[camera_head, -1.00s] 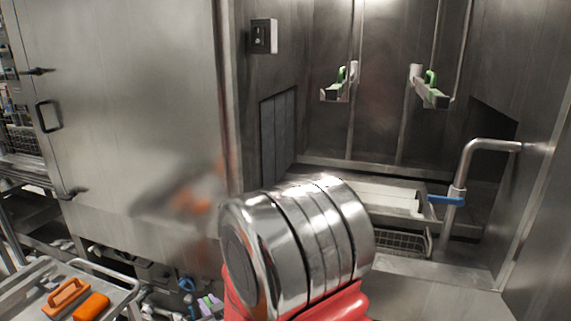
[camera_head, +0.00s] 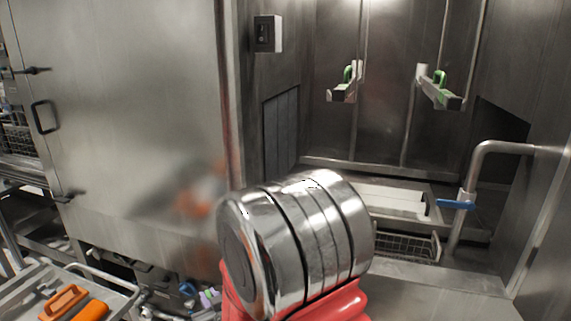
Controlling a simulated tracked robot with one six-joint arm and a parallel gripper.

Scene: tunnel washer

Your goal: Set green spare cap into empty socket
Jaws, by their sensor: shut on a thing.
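Two spray arms hang on the back wall inside the steel washer chamber. The left spray arm (camera_head: 343,92) and the right spray arm (camera_head: 440,94) each carry a green piece, one on the left (camera_head: 348,75) and one on the right (camera_head: 439,78). I cannot tell whether these green pieces are caps. No empty socket can be made out at this size. My gripper is not in view, nor is anything it holds. My own chrome and red arm link fills the bottom middle and hides part of the chamber's front.
A steel door or panel (camera_head: 120,110) stands at left. A trolley tray (camera_head: 95,283) at lower left holds an orange-handled tool (camera_head: 63,301) and an orange block (camera_head: 88,312). A bent pipe with a blue lever (camera_head: 457,204) stands at right. A wire basket (camera_head: 405,245) sits low in the chamber.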

